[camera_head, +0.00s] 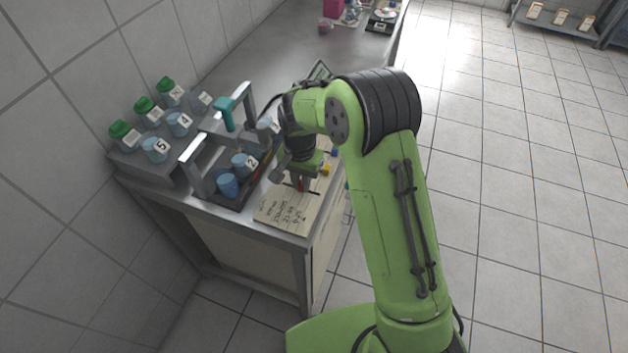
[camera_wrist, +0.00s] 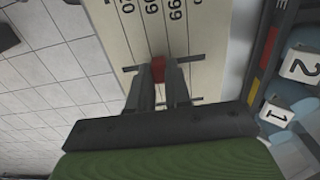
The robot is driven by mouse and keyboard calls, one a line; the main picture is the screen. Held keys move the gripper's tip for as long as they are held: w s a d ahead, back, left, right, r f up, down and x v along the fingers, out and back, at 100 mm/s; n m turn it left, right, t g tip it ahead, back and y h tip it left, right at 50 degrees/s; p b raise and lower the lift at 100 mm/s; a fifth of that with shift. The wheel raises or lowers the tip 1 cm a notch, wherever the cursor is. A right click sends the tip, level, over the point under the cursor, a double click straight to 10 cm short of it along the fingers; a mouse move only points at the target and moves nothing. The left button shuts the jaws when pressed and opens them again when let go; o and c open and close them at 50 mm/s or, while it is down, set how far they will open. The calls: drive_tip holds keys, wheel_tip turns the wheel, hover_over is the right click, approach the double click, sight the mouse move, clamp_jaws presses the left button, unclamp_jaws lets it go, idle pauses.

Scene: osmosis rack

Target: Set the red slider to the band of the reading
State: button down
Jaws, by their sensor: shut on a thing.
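The red slider (camera_wrist: 158,68) shows between my fingertips in the wrist view, at the foot of the printed number columns on the pale board (camera_wrist: 206,20). In the head view the red slider (camera_head: 300,184) is a small red spot under my gripper. My gripper (camera_wrist: 160,80) is shut on the red slider; its fingers hide part of it. The reading cannot be made out.
A yellow piece (camera_head: 326,169) and a blue piece (camera_head: 334,152) sit near my gripper. Floor at right is clear.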

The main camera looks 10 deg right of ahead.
sight(301, 183)
drive_tip(key=shift+w+a, duration=0.15)
drive_tip(key=shift+a, duration=0.05)
drive_tip(key=c, duration=1)
unclamp_jaws()
drive_tip(key=shift+d, duration=0.1)
drive_tip(key=shift+c, duration=0.2)
wheel_tip(301, 183, up, 16)
drive_tip(key=p, duration=0.3)
drive_tip(key=s+d+r+n+t, duration=0.2)
drive_tip(key=s+d+r, duration=0.3)
drive_tip(key=s, duration=0.4)
drive_tip(key=s+d+r+n+t, duration=0.2)
drive_tip(key=s+d+r, duration=0.3)
drive_tip(key=s, duration=0.4)
drive_tip(key=s+f+n+t, duration=0.1)
drive_tip(key=s+f+n, duration=0.1)
drive_tip(key=s, duration=0.6)
drive_tip(key=shift+d+t, duration=0.15)
drive_tip(key=shift+t, duration=0.15)
